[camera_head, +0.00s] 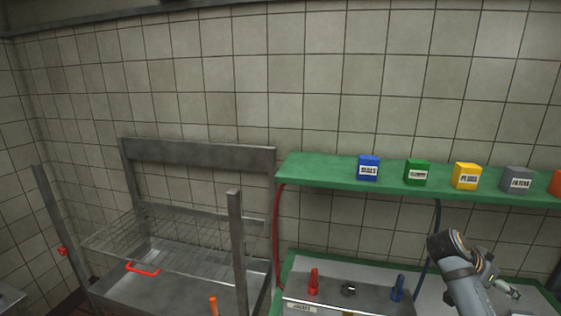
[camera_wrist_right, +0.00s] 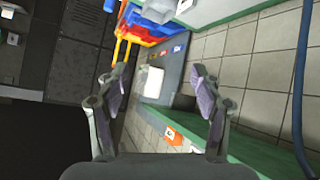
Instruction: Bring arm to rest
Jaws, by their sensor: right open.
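My right arm comes in at the bottom right of the head view. Its gripper (camera_head: 500,287) is small there, above the right part of the green-edged counter. In the right wrist view my right gripper (camera_wrist_right: 158,90) has its two fingers wide apart, with nothing between them. My left gripper is not in the head view.
A green shelf (camera_head: 330,172) on the wall holds blue (camera_head: 368,168), green (camera_head: 417,173), yellow (camera_head: 466,176) and grey (camera_head: 516,180) labelled boxes. Below it, the counter (camera_head: 440,300) bears red (camera_head: 313,283) and blue (camera_head: 397,289) objects. A metal rack (camera_head: 200,152) stands left.

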